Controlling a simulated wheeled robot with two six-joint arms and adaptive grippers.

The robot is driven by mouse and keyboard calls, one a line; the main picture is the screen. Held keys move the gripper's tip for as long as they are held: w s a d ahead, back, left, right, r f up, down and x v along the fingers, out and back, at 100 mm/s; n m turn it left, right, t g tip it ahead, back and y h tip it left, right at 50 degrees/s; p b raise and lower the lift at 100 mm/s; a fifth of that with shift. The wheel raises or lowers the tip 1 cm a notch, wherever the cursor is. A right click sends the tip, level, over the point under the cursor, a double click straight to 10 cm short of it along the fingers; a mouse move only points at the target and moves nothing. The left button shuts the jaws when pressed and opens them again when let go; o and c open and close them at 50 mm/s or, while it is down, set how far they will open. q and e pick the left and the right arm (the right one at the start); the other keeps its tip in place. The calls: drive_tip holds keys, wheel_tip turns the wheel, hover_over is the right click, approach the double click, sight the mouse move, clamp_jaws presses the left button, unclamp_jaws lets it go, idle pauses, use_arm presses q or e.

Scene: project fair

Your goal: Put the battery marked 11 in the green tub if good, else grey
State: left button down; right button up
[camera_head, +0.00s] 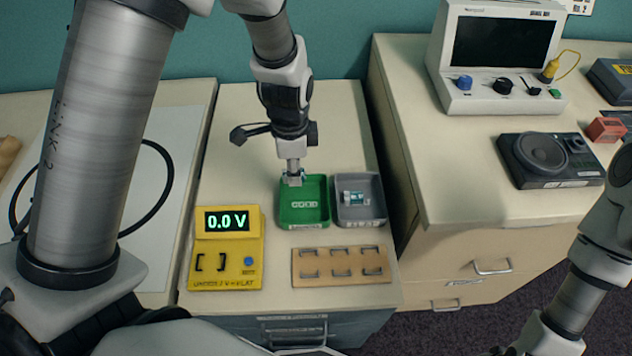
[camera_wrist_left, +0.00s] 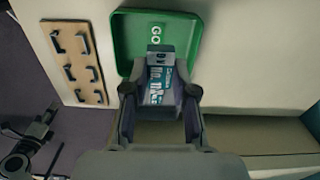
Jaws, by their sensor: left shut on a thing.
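My left gripper (camera_head: 293,180) is shut on a battery above the back left part of the green tub (camera_head: 304,222). The battery (camera_wrist_left: 160,80) is teal and dark with pale lettering in the left wrist view; I cannot read its number for sure. The green tub also shows there (camera_wrist_left: 125,45), below and behind the battery, and its visible floor is empty. The grey tub (camera_head: 372,218) stands right of it and holds another teal and white battery (camera_head: 354,198). The yellow tester (camera_head: 225,275) reads 0.0 V and its cradle is empty. My right gripper (camera_head: 503,351) is mostly cut off.
A wooden rack (camera_head: 340,265) with empty holders lies in front of the tubs. A black cable loop (camera_head: 165,190) lies on a white sheet at left. A higher cabinet at right carries an instrument (camera_head: 490,95) and a speaker box (camera_head: 548,160). Bare tabletop lies behind the tubs.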

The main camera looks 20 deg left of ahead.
use_arm(q)
drive_tip(key=shift+s+f, duration=0.1)
drive_tip(key=shift+s, duration=0.05)
drive_tip(key=shift+s+d+f, duration=0.15)
drive_tip(key=shift+d, duration=0.05)
drive_tip(key=shift+d+f, duration=0.1)
drive_tip(key=shift+f, duration=0.2)
wheel_tip(320, 180, down, 5)
drive_tip(key=b, duration=0.4)
drive_tip(key=shift+r+b, duration=0.1)
drive_tip(key=shift+b, duration=0.2)
drive_tip(key=shift+f, duration=0.25)
drive_tip(key=c, duration=0.8)
unclamp_jaws()
drive_tip(key=shift+r, duration=0.1)
drive_tip(key=shift+c, duration=0.2)
